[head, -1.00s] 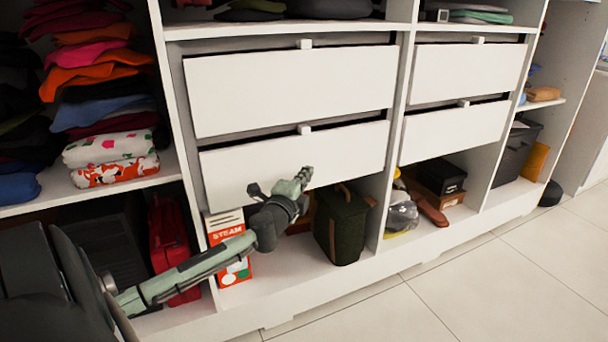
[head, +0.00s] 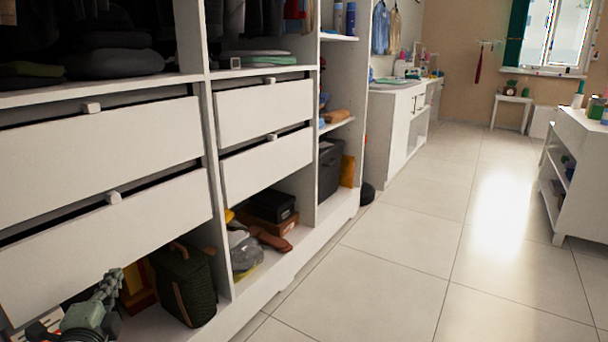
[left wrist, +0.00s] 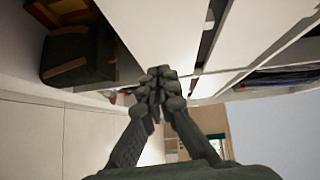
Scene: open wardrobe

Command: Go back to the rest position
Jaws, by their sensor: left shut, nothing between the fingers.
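My left gripper (head: 113,279) is at the lower left of the head view, in front of the lower left drawer (head: 110,230). Its fingers are together and hold nothing. In the left wrist view the shut fingertips (left wrist: 160,78) show in the middle, with white drawer fronts (left wrist: 160,32) beyond. My right gripper is in neither view.
The wardrobe's bottom shelf holds a dark green bag (head: 185,285), a grey cap (head: 243,248), brown shoes (head: 270,238) and a black box (head: 271,205). Open tiled floor (head: 400,265) lies to the right. A white cabinet (head: 392,130) and a white table (head: 582,140) stand farther off.

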